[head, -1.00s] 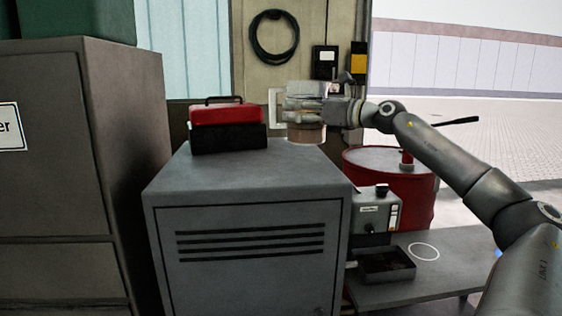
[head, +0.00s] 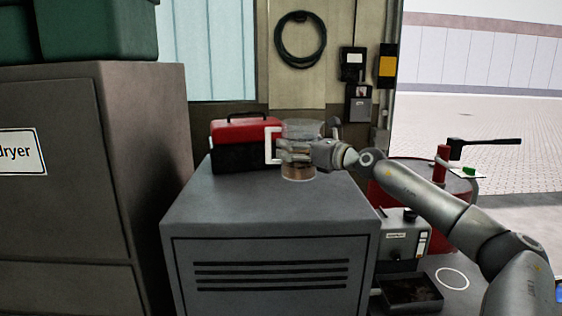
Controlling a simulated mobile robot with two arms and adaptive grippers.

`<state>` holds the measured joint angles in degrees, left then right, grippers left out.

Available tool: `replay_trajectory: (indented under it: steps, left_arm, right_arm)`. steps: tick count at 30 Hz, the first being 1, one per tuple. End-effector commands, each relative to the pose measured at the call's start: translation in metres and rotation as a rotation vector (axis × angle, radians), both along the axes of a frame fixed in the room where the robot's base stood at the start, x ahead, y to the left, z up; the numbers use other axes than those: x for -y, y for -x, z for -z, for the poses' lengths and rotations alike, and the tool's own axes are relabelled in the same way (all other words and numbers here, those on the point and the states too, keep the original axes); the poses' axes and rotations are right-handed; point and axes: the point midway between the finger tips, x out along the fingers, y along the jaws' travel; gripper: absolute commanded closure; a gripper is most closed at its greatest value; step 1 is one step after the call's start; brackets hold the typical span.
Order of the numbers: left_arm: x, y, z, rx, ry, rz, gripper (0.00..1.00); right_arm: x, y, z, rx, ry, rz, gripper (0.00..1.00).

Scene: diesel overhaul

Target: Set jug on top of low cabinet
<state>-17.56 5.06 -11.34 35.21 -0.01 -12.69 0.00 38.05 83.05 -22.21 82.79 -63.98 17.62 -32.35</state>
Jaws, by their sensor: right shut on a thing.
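The clear jug (head: 299,173) has a white handle on its left and brownish contents at the bottom. It is upright over the back right part of the low cabinet's top. The low cabinet (head: 270,215) is grey with dark louvre slots in front. I cannot tell whether the jug's base touches the top or hangs just above it. My right gripper (head: 292,151) comes from the right and is shut on the jug, its fingers covering part of the jug's middle. My left gripper is not in view.
A red and black toolbox (head: 240,147) stands on the cabinet top, close left of the jug. The front of the top is clear. A tall grey cabinet (head: 145,150) is at left. A red drum (head: 385,195) and a grey device (head: 398,240) are at right.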

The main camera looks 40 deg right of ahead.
Motion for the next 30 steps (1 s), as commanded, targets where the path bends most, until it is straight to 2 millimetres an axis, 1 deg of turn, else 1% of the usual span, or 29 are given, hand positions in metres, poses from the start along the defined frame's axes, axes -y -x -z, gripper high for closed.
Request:
replay_trajectory:
  steps: [1, 3, 6, 14, 19, 24, 30]
  left_arm:
    - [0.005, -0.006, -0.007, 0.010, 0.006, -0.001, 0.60]
    - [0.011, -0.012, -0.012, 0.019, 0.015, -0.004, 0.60]
    - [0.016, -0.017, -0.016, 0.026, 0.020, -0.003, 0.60]
    - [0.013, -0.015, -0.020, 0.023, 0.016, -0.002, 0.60]
    - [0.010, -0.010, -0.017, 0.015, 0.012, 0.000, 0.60]
    - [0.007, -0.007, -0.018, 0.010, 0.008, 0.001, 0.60]
    - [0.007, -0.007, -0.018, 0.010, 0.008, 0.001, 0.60]
  right_arm:
    - [-0.005, -0.008, 0.009, -0.002, -0.005, -0.002, 0.70]
    - [-0.009, -0.017, 0.021, -0.001, -0.006, -0.002, 0.70]
    - [-0.013, -0.026, 0.034, 0.001, -0.004, 0.001, 0.70]
    - [-0.019, -0.037, 0.052, 0.000, -0.002, 0.001, 0.70]
    - [-0.019, -0.038, 0.073, -0.003, -0.002, 0.002, 0.70]
    - [-0.019, -0.037, 0.082, 0.000, 0.000, 0.002, 0.70]
    - [-0.019, -0.037, 0.082, 0.000, 0.001, 0.002, 0.70]
